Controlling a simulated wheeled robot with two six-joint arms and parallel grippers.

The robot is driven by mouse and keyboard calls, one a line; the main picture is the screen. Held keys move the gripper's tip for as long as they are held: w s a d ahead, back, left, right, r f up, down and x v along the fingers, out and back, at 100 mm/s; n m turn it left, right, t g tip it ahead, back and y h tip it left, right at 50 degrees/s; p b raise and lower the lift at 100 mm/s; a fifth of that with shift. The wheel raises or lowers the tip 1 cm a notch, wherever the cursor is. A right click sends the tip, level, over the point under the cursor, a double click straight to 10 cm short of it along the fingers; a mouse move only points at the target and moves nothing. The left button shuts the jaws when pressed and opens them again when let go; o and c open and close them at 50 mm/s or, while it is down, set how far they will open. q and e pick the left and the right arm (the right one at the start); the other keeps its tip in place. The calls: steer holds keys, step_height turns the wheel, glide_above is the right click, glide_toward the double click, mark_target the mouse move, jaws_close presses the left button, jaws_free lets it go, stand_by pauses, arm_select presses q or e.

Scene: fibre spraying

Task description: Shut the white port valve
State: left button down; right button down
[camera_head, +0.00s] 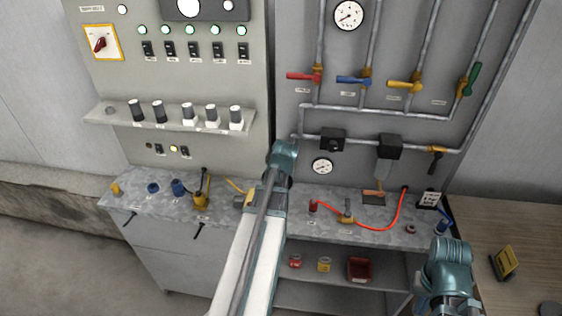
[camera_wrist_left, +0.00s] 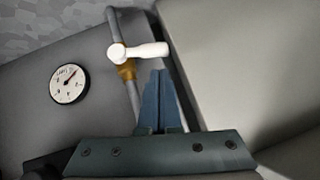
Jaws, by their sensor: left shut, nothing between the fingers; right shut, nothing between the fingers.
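The white valve handle (camera_wrist_left: 145,51) shows in the left wrist view. It sits on a grey pipe with a brass-coloured body (camera_wrist_left: 127,71), and its lever points right, across the pipe. My left gripper (camera_wrist_left: 159,74) is shut and empty, its blue fingertips just below the lever; I cannot tell if they touch. In the head view my left arm reaches up to the panel beside the small gauge, and I cannot make out the white valve or the left fingers there. My right gripper (camera_head: 450,264) is at the lower right, away from the panel; its fingers are not distinct.
A small gauge (camera_wrist_left: 69,84) is left of the white valve. Red (camera_head: 303,76), blue (camera_head: 353,80), yellow (camera_head: 404,85) and green (camera_head: 472,79) valve handles are higher on the panel. A red hose (camera_head: 396,215) and fittings lie on the metal bench (camera_head: 275,222).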

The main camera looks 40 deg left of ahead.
arm_select(q)
steer(key=shift+s+a+f+b, duration=0.15)
steer(key=shift+f+b, duration=0.15)
steer(key=shift+f, duration=0.4)
arm_select(e)
steer(key=shift+f, duration=0.7)
